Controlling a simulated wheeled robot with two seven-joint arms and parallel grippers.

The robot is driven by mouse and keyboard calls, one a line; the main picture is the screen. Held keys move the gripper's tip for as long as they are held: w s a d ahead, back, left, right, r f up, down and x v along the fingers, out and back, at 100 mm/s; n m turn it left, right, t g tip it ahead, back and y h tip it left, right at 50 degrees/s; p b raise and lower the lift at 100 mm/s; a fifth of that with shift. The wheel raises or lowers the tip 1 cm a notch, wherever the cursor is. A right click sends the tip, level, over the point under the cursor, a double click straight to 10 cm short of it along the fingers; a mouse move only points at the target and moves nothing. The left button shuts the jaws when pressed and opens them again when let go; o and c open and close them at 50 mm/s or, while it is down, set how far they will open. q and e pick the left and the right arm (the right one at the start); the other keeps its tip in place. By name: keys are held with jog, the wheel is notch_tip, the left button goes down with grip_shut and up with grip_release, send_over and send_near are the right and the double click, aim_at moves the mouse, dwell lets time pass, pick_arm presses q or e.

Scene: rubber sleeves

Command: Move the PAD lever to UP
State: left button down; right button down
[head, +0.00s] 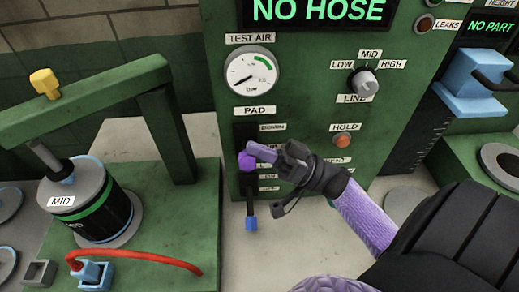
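The PAD lever is on the green panel under the PAD label (261,111). Its purple knob (246,160) sticks out in front of a black slot plate (245,133). A DOWN label (272,127) is by the upper part of the slot; the label lower down is covered by my gripper, so I cannot read UP. My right gripper (257,153) comes in from the right with its lilac fingertips at the knob. Whether they grip it or only touch it I cannot tell. My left gripper is out of view.
A blue-handled lever (251,224) hangs just below the PAD lever. The gauge (250,72), LINE knob (363,83) and HOLD button (344,140) are on the same panel. A green press frame (172,125) with a black cylinder (100,215) stands at left.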

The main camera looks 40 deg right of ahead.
aim_at(248, 170)
jog(key=f+n+g+y+b, duration=0.1)
jog(key=n+b, duration=0.1)
jog(key=s+f+n+g+y+b, duration=0.1)
jog(key=n, duration=0.2)
jog(key=a+f+n+g+y+b, duration=0.1)
jog(key=f+n+g+b, duration=0.1)
jog(key=shift+s+n+y+b, duration=0.25)
jog(key=shift+n+y+b, duration=0.05)
jog(key=n+g+b, duration=0.1)
jog(key=f+n+y+b, duration=0.1)
jog(key=n, duration=0.1)
jog(key=shift+s+g, duration=0.1)
jog(key=shift+g, duration=0.3)
